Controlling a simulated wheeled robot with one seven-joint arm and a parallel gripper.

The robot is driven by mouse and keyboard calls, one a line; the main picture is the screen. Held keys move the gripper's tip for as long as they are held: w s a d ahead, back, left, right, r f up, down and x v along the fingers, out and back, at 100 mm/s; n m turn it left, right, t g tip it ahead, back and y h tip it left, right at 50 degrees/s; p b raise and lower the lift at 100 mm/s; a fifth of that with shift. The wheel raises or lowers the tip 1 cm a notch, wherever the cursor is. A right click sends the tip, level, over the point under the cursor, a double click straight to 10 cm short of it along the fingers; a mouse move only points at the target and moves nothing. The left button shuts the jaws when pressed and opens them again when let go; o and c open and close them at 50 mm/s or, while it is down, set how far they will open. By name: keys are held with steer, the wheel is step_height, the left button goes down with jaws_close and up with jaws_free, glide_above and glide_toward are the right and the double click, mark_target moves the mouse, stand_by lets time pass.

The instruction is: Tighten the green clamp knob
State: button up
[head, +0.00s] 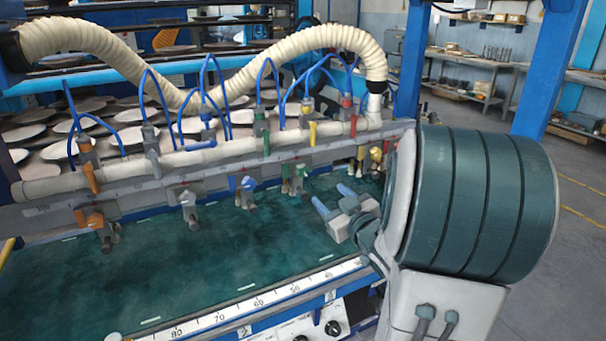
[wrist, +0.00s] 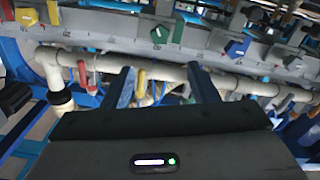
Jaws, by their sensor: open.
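The green clamp (head: 297,178) sits on the front rail, between the blue clamp (head: 247,188) and the red and yellow clamps at the right end. Its small knob end hangs over the green table; the knob's details are too small to tell. The green clamp also shows in the wrist view (wrist: 159,34), beyond my fingertips. My gripper (head: 333,199) is open and empty, to the right of and apart from the green clamp, over the table. Both fingers show spread apart in the wrist view (wrist: 163,80).
Orange (head: 92,219) and grey (head: 188,200) clamps sit farther left on the rail. A cream pipe (head: 212,152) with coloured valve handles and blue hoses runs above it. A ribbed cream hose (head: 325,38) arches over. The green table (head: 150,268) is clear in front.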

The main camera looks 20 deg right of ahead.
mark_target(304, 171)
steer(key=w, duration=0.4)
steer(key=w+p, duration=0.1)
steer(key=w, duration=0.8)
steer(key=shift+w+a, duration=0.25)
steer(key=shift+w, duration=0.05)
steer(key=c, duration=1)
